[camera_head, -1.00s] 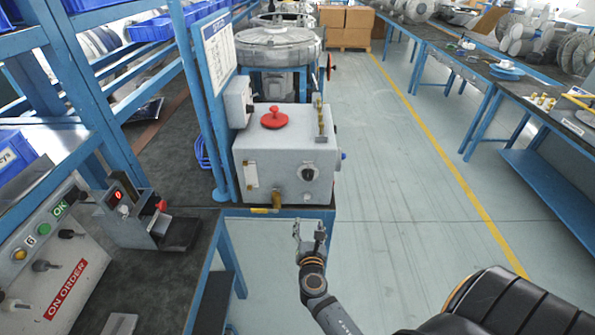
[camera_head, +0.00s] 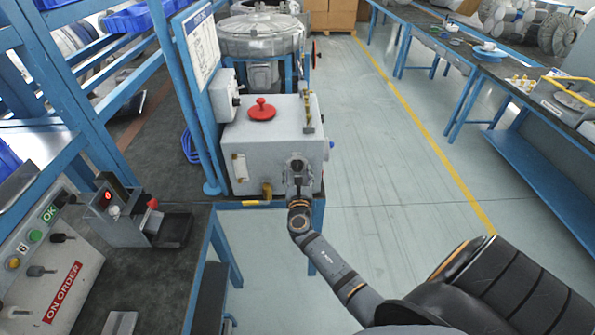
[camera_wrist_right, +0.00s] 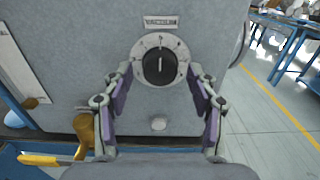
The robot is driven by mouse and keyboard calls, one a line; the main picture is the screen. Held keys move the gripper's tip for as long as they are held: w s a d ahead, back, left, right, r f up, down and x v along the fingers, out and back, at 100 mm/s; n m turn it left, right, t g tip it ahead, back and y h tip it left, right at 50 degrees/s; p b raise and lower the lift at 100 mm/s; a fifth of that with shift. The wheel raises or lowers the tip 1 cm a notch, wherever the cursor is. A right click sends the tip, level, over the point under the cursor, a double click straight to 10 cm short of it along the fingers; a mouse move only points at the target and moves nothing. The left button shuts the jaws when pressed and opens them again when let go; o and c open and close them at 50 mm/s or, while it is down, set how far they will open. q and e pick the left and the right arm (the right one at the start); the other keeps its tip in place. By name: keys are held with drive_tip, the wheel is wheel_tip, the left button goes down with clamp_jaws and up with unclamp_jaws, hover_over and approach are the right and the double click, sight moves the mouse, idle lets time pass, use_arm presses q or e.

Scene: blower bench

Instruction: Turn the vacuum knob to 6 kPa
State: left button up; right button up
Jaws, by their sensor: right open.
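The vacuum knob (camera_wrist_right: 159,67) is a round black knob with a white pointer line on a pale dial ring (camera_wrist_right: 142,52). It sits on the front face of a grey box (camera_head: 262,138), below a small label plate (camera_wrist_right: 161,22). The pointer stands about upright; the dial numbers are too small to read. My right gripper (camera_wrist_right: 159,80) is open, with one finger on each side of the knob's lower part. I cannot tell whether the fingers touch it. In the head view my right gripper (camera_head: 298,183) partly covers the dial. My left gripper is not in view.
A red knob (camera_head: 262,110) sits on top of the box, and a brass valve (camera_head: 266,190) is at its lower front. A control panel (camera_head: 45,255) and a small device with a red display (camera_head: 125,215) stand at left. The floor at right is clear.

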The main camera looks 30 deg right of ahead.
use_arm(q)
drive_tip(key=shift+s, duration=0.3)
use_arm(e)
drive_tip(key=c, duration=1.2)
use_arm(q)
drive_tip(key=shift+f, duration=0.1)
use_arm(e)
drive_tip(key=shift+o, duration=0.2)
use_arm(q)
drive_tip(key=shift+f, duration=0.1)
use_arm(e)
drive_tip(key=m+b, duration=0.2)
drive_tip(key=m, duration=0.1)
drive_tip(key=shift+w+f+b, duration=0.1)
drive_tip(key=shift+f+b, duration=0.05)
drive_tip(key=shift+b, duration=0.25)
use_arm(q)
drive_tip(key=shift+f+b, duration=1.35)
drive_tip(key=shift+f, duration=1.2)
use_arm(e)
drive_tip(key=shift+m, duration=2.3)
drive_tip(key=shift+r, duration=0.2)
drive_tip(key=o, duration=1.2)
drive_tip(key=shift+c, duration=0.2)
